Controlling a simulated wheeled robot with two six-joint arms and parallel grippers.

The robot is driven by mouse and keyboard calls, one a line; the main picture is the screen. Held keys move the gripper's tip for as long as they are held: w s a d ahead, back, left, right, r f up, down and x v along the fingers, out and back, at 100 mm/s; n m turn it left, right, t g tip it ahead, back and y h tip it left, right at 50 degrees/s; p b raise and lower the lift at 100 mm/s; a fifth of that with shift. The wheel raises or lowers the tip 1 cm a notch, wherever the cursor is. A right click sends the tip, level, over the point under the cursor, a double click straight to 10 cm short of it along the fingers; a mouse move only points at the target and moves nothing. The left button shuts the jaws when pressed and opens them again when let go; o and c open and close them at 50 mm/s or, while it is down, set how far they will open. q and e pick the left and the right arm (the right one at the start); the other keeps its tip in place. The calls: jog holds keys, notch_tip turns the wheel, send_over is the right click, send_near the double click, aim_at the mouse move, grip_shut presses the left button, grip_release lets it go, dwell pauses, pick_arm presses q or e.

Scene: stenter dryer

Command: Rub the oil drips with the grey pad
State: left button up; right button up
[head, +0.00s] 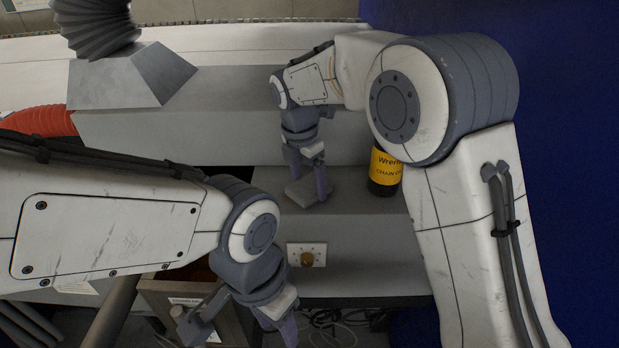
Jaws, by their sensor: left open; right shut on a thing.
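My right gripper (307,182) reaches down over the grey ledge (350,229) in the middle of the head view. It is shut on the grey pad (296,195), which is low at the ledge's top. I cannot tell whether the pad touches the surface. No oil drips can be made out; the pad, gripper and arm cover part of the ledge. My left gripper (242,331) is open and empty at the bottom, in front of and below the ledge.
A dark bottle with a yellow chain-oil label (386,167) stands right of the pad, partly behind my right arm. A brass knob on a white plate (307,256) is on the ledge's front. An open wooden box (160,289) and loose cables (335,323) are below. A blue panel (575,170) bounds the right.

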aim_at(295, 184)
jog(key=shift+s+f+b, duration=0.1)
jog(key=shift+s+b, duration=0.25)
jog(key=shift+s, duration=2)
jog(key=shift+a+r+p, duration=0.2)
jog(key=shift+a+p, duration=0.25)
jog(key=shift+a, duration=0.4)
jog(key=shift+a+f+p, duration=0.15)
jog(key=shift+a+p, duration=0.25)
jog(key=shift+a, duration=0.35)
jog(key=shift+w+r+p, duration=0.2)
jog(key=shift+w+p, duration=0.8)
jog(key=shift+p, duration=0.05)
jog(key=shift+w+f+p, duration=0.15)
jog(key=shift+w+p, duration=0.3)
jog(key=shift+w, duration=0.3)
jog(key=shift+w+r+p, duration=0.2)
jog(key=shift+w+p, duration=0.55)
jog(key=shift+p, duration=0.15)
jog(key=shift+w+d+f+p, duration=0.15)
jog(key=shift+w+p, duration=0.25)
jog(key=shift+w, duration=0.55)
jog(key=shift+w+f, duration=0.2)
jog(key=shift+w, duration=1)
jog(key=shift+w+r, duration=0.2)
jog(key=shift+w, duration=0.15)
